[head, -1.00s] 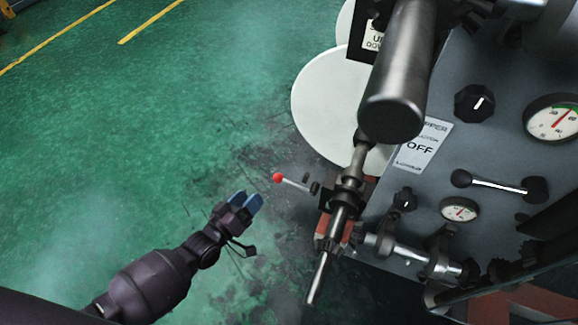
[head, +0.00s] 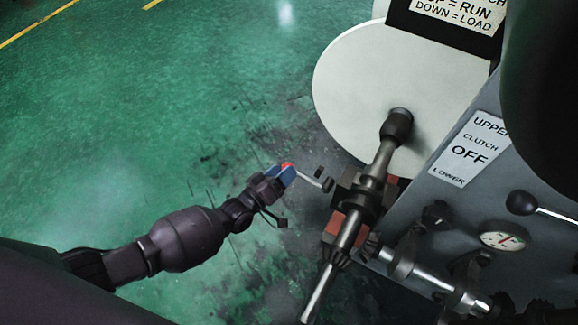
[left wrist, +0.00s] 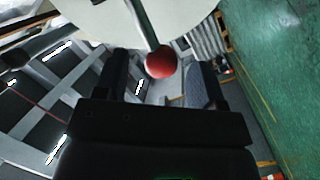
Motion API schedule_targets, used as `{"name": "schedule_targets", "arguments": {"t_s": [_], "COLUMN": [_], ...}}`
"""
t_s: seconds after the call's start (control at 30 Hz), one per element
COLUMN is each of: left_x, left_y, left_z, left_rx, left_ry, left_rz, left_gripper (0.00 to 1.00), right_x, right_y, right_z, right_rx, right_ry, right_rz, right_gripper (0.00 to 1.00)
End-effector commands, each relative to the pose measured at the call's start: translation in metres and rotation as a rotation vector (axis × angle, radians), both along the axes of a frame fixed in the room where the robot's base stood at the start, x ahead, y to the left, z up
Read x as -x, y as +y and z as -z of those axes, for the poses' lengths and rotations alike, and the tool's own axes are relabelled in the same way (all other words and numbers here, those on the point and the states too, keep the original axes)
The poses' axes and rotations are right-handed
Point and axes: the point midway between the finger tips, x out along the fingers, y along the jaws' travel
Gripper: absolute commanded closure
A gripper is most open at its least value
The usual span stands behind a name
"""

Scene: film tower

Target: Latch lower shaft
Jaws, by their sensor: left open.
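The lower shaft (head: 382,158) is a grey metal shaft running from the white disc (head: 345,85) down past a dark collar with red blocks. A small latch lever (head: 312,180) with a red ball knob (head: 287,166) sticks out to the left of the collar. My left gripper (head: 281,174) has blue fingertips at the knob and is open. In the left wrist view the red knob (left wrist: 160,62) shows between the two spread fingers, near their tips. I cannot tell whether a finger touches it. My right gripper is not in view.
The grey machine panel (head: 440,195) fills the right side, with an UPPER/OFF/LOWER clutch label (head: 470,148), a gauge (head: 502,241) and a black-knobbed lever (head: 522,203). A large dark shape blocks the upper right. The green floor (head: 150,110) at left is open.

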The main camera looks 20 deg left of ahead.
Motion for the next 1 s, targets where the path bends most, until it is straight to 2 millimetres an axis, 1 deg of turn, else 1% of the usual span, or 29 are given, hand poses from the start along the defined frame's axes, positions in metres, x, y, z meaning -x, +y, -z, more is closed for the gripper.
{"name": "schedule_targets", "arguments": {"t_s": [0.1,0.23,0.57,0.6,0.87,1.0], "left_x": [-0.012,-0.02,-0.024,-0.024,-0.023,-0.023], "left_y": [-0.006,-0.01,-0.011,-0.011,-0.011,-0.011], "left_z": [0.002,0.002,0.001,0.001,0.001,0.001], "left_rx": [0.0,-0.001,-0.001,-0.001,-0.001,-0.002], "left_ry": [0.002,0.002,0.001,0.001,0.001,0.002], "left_rz": [0.0,0.001,0.0,0.0,0.0,0.001], "left_gripper": [0.37,0.37,0.37,0.38,0.78,0.99], "right_x": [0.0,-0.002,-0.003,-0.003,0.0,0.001], "right_y": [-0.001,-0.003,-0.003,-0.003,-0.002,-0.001], "right_z": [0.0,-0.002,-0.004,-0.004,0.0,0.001], "right_rx": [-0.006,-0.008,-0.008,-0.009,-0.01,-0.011], "right_ry": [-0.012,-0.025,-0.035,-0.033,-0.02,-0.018], "right_rz": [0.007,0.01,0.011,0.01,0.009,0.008], "right_gripper": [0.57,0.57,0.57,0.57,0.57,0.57]}}
